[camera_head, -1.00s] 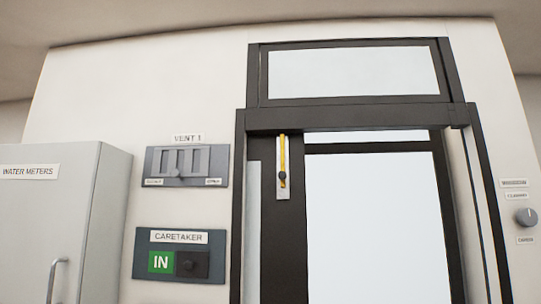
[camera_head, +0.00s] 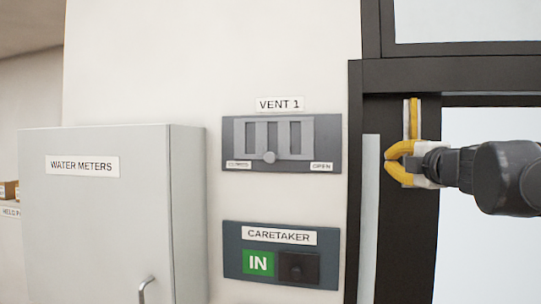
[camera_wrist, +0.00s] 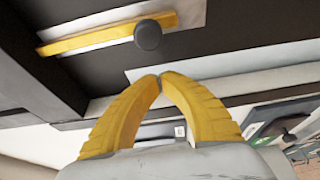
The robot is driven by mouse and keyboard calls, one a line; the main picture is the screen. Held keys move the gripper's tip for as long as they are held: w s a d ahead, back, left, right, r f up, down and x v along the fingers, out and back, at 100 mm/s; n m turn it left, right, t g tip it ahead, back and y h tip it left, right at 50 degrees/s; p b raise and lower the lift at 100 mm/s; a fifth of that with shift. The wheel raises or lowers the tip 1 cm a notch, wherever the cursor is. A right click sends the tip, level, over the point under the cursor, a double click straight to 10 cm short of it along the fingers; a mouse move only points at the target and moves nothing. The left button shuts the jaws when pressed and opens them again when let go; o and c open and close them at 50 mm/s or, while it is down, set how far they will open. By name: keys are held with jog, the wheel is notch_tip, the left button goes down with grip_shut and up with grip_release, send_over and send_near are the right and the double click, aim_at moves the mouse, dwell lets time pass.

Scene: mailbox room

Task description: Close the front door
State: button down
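The front doorway has a dark frame (camera_head: 455,72) and bright glass (camera_head: 490,135) at the right of the head view. A dark upright (camera_head: 405,255) carries a pale plate with a yellow strip (camera_head: 414,118). How far the door stands open cannot be told. My gripper (camera_head: 388,161) is in front of this upright, over the lower part of the plate. In the wrist view its yellow fingertips (camera_wrist: 160,78) meet with nothing seen between them. The yellow strip (camera_wrist: 95,39) and its dark round knob (camera_wrist: 148,36) lie just beyond the tips, apart from them in the picture.
Left of the doorway, a VENT 1 slider panel (camera_head: 330,150) and a CARETAKER panel (camera_head: 232,283) showing IN are on the white wall. A grey WATER METERS cabinet (camera_head: 110,220) with a handle stands further left. My arm covers part of the glass.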

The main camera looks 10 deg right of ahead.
aim_at(397, 160)
jog(key=w+p, duration=0.1)
jog(key=w, duration=0.5)
jog(key=d, duration=0.1)
jog(key=s+d, duration=0.1)
jog(key=d, duration=0.2)
jog(key=shift+s+p, duration=0.35)
jog(key=shift+p, duration=0.05)
jog(key=shift+a, duration=0.1)
jog(key=shift+s, duration=0.1)
